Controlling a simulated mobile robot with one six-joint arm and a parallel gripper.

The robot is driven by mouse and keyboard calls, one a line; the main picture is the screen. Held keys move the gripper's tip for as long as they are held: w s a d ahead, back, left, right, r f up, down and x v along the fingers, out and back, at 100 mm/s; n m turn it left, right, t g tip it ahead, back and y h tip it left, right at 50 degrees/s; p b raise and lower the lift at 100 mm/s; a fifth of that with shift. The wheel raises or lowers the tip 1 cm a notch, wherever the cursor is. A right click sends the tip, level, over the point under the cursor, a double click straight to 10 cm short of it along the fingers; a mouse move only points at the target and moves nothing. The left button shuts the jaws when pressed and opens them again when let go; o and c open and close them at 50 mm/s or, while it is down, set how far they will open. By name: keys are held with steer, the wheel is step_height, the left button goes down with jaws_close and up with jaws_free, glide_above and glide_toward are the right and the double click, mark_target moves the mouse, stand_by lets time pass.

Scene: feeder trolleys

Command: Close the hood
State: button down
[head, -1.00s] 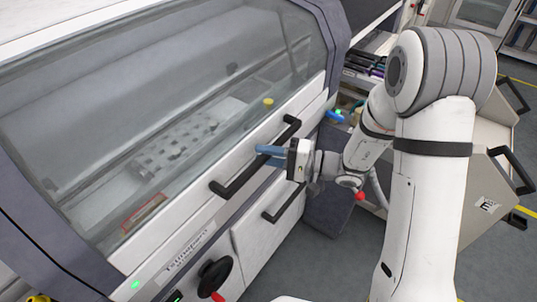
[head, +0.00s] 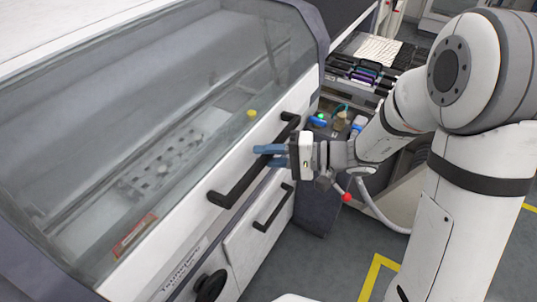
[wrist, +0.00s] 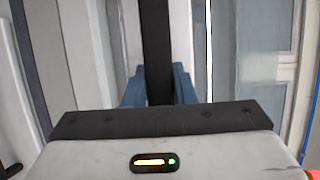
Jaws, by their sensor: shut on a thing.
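The hood (head: 150,120) is a large sloped clear cover with a white lower frame, and it appears down over the machine in the head view. A long black bar handle (head: 232,192) runs along its front frame. My gripper (head: 262,155) has blue fingers and is at the middle of this handle. In the wrist view the black handle (wrist: 155,50) stands upright between the two blue fingers (wrist: 158,88). The gripper is shut on the handle. The fingers hide a short stretch of it.
Below the hood is a white drawer front with a shorter black handle (head: 272,208). A black knob (head: 211,285) sits at lower left. Grey floor (head: 330,255) is open at the lower middle.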

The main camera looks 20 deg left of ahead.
steer(key=shift+w, duration=0.1)
steer(key=c, duration=1.2)
jaws_free()
steer(key=w+d+r+b, duration=0.1)
steer(key=d+b, duration=0.1)
steer(key=d, duration=0.5)
steer(key=shift+d, duration=0.35)
